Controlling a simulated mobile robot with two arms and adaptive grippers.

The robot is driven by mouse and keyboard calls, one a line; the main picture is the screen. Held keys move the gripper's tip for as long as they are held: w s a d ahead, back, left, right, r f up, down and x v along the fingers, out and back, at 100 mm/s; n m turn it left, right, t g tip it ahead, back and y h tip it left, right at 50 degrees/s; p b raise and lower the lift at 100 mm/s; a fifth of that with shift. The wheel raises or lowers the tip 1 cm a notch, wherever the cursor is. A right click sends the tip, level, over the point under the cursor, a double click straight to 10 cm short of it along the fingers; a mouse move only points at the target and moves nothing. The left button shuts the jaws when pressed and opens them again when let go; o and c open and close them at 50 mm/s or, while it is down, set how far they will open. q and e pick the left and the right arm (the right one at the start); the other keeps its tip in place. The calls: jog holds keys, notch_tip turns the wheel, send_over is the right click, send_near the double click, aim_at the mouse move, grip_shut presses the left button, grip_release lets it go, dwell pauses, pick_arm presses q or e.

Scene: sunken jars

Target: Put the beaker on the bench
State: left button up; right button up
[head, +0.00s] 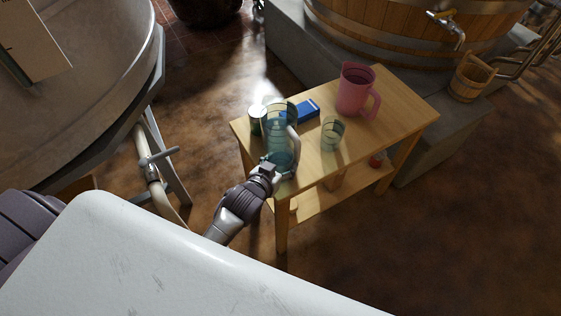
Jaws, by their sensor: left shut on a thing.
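The beaker (281,150) is a tall, clear bluish vessel with a pale handle. It looks upright at the near left end of the wooden bench (352,143). My left gripper (270,168) is shut on its lower part, and the fingers partly hide its base. I cannot tell whether the base touches the bench top or hangs just above it. My right gripper is not in view.
On the bench stand a pink jug (352,92), a clear glass (332,134), a blue box (308,109) and a can (256,122) close behind the beaker. A large metal vat (95,75) stands left.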

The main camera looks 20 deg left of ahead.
pick_arm(q)
jog(key=o, duration=1.4)
jog(key=shift+f, duration=0.1)
jog(key=shift+c, duration=0.2)
jog(key=p+v, duration=0.1)
jog(key=v, duration=1.1)
